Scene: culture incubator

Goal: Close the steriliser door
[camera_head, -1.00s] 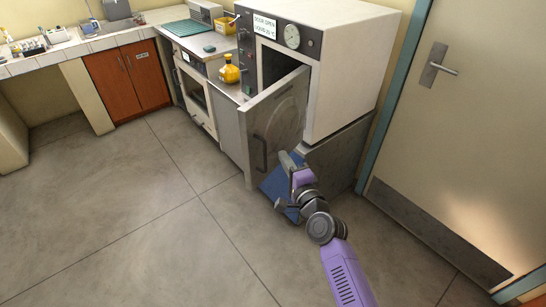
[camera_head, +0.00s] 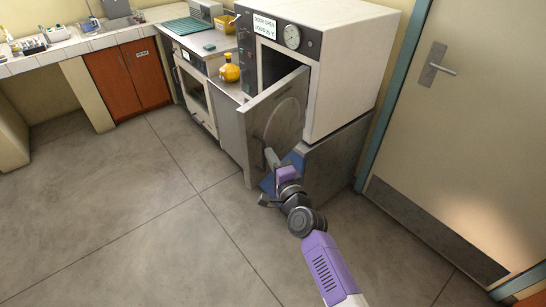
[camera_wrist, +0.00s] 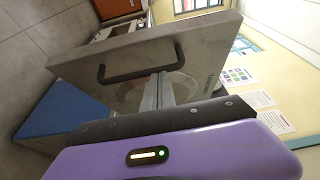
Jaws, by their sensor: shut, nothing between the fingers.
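The steriliser (camera_head: 350,75) is a pale box with a dark control panel, a round gauge and a sign reading "DOOR OPEN". Its grey metal door (camera_head: 285,108) stands partly open, swung out toward the left front, with a dark gap into the chamber. My gripper (camera_head: 270,156) is shut and empty, in front of the door's lower face near the handle. In the wrist view my shut fingers (camera_wrist: 158,88) point at the door (camera_wrist: 195,52), beside its dark bar handle (camera_wrist: 140,61) and over a round plate. Whether the fingertips touch the door cannot be told.
A yellow flask (camera_head: 229,69) stands on the counter left of the steriliser. A blue surface (camera_head: 296,162) lies low behind my gripper. A closed room door (camera_head: 440,130) is at the right. The floor (camera_head: 130,220) at left and front is clear.

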